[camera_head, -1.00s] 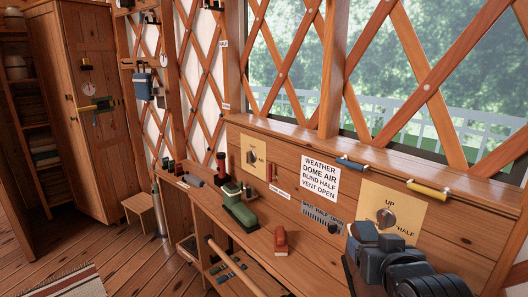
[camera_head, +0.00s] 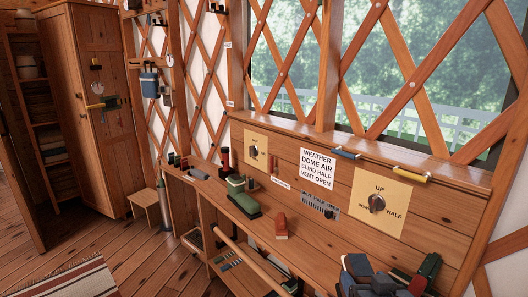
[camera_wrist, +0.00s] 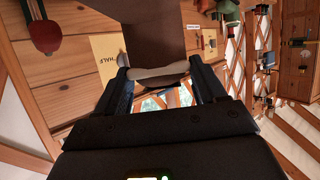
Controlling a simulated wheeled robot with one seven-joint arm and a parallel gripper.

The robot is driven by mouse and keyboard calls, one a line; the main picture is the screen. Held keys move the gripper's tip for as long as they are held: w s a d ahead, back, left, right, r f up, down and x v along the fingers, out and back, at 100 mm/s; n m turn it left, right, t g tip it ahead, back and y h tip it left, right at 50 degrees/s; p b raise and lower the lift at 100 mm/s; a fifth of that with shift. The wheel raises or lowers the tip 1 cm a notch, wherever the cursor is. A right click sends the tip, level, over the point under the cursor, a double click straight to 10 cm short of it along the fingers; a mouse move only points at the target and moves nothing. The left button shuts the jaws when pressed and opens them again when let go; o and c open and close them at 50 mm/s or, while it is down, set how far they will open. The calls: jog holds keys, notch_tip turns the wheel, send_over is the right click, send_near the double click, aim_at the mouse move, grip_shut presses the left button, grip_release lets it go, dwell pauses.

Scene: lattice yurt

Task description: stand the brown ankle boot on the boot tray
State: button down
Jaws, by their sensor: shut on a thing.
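The brown ankle boot (camera_wrist: 150,35) shows in the wrist view as a dark brown body with a pale sole-like band at the jaws. My gripper (camera_wrist: 158,73) is shut on it, one dark finger on each side of the pale band. Much of the boot runs out of the top of that view, so its full tilt cannot be told. In the head view, dark parts of my arm show at the bottom right, and the boot cannot be made out there. I cannot pick out the boot tray in either view.
A wooden bench (camera_head: 262,243) runs along the wall, holding a green object (camera_head: 242,203), an orange-brown block (camera_head: 281,227) and a red-and-dark cylinder (camera_head: 225,160). A dark green and red object (camera_head: 427,272) is beside my arm. A stool (camera_head: 145,203) and open floor lie at left.

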jog(key=shift+y, duration=0.3)
jog(key=s+f, duration=0.1)
jog(key=f, duration=0.1)
jog(key=s+f, duration=0.1)
jog(key=f, duration=0.2)
jog(key=s+f, duration=0.1)
jog(key=f, duration=0.2)
jog(key=shift+s+a+f, duration=0.15)
jog(key=shift+s+f, duration=0.1)
jog(key=shift+s, duration=0.05)
jog(key=s+d+f, duration=0.1)
jog(key=s+f, duration=0.6)
jog(key=f, duration=0.2)
jog(key=shift+f+n, duration=0.25)
jog(key=shift+n, duration=0.05)
jog(key=shift+d, duration=0.1)
